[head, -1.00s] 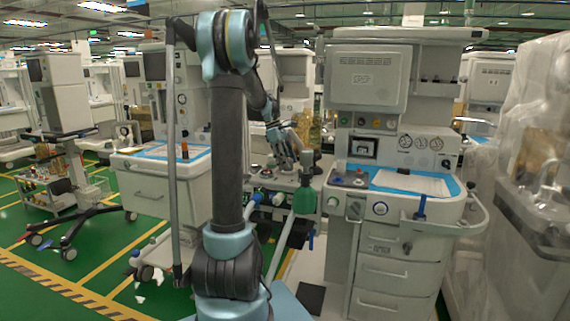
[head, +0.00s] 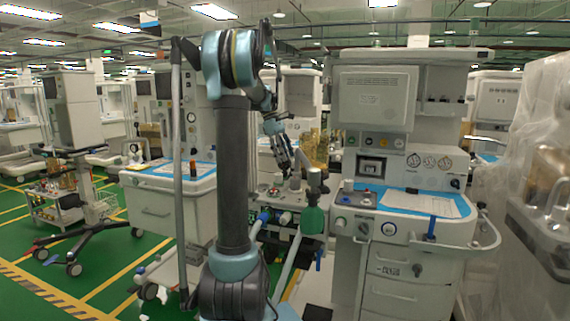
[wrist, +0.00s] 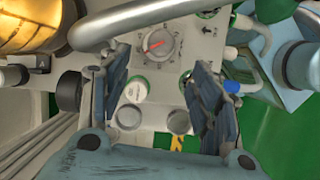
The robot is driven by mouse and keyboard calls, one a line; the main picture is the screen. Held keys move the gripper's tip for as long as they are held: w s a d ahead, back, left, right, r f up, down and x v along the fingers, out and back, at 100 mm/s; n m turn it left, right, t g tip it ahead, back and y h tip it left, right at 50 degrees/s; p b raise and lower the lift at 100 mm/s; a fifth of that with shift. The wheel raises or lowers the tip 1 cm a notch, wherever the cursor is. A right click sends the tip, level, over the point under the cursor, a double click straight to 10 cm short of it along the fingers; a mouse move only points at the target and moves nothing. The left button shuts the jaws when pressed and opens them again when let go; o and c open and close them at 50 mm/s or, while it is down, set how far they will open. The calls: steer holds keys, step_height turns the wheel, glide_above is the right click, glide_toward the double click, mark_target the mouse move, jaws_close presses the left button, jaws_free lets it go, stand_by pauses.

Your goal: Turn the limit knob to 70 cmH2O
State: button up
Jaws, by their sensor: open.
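The limit knob appears to be the round grey knob with a red pointer (wrist: 159,45) on a pale panel at the top of the wrist view. A printed scale surrounds it, but its numbers are too small to read. My gripper (wrist: 158,72) is open, its two dark fingers apart at left and right below the knob. Nothing is between the fingertips, and they do not appear to touch the knob. In the head view my gripper (head: 287,162) hangs above the small panel between two carts; a small red spot (head: 274,190) shows there, partly unclear.
A white-capped round fitting (wrist: 136,90) and two grey round caps stand below the knob. An amber cylinder (wrist: 28,22) is at upper left, with a curved metal pipe beside it. The right cart (head: 385,270) is close.

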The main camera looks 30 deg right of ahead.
mark_target(294, 178)
steer(key=shift+a+r, duration=0.1)
steer(key=shift+r, duration=0.05)
steer(key=s+a+r+n+t+h, duration=0.25)
steer(key=a+r+n, duration=0.2)
steer(key=n, duration=0.45)
steer(key=shift+t+y, duration=0.35)
steer(key=shift+y, duration=0.1)
steer(key=x, duration=1.1)
steer(key=d+x, duration=0.1)
steer(key=x, duration=0.5)
steer(key=shift+s+d, duration=0.1)
steer(key=shift+s, duration=0.25)
steer(key=c, duration=1.1)
